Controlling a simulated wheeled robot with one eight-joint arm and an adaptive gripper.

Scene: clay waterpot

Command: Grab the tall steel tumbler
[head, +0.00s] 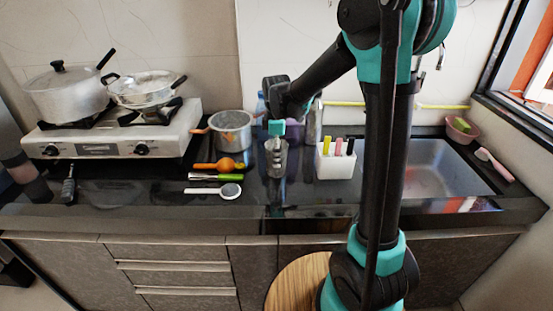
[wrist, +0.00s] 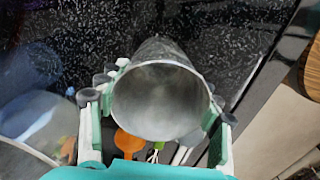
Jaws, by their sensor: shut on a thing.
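The tall steel tumbler (head: 277,166) is at the middle of the black counter in the head view, below the end of my arm. In the wrist view its round open mouth (wrist: 158,100) faces the camera and it looks empty. My gripper (wrist: 160,92) has one finger on each side of the tumbler and is shut on it. In the head view my gripper (head: 276,140) is small and partly hidden by the arm. I cannot tell whether the tumbler's base touches the counter.
A steel pot (head: 231,131) and several utensils, including an orange spoon (head: 222,165), lie to the left. A white holder (head: 335,162) with coloured handles stands close on the right, before the sink (head: 430,170). A gas stove (head: 110,138) is farther left.

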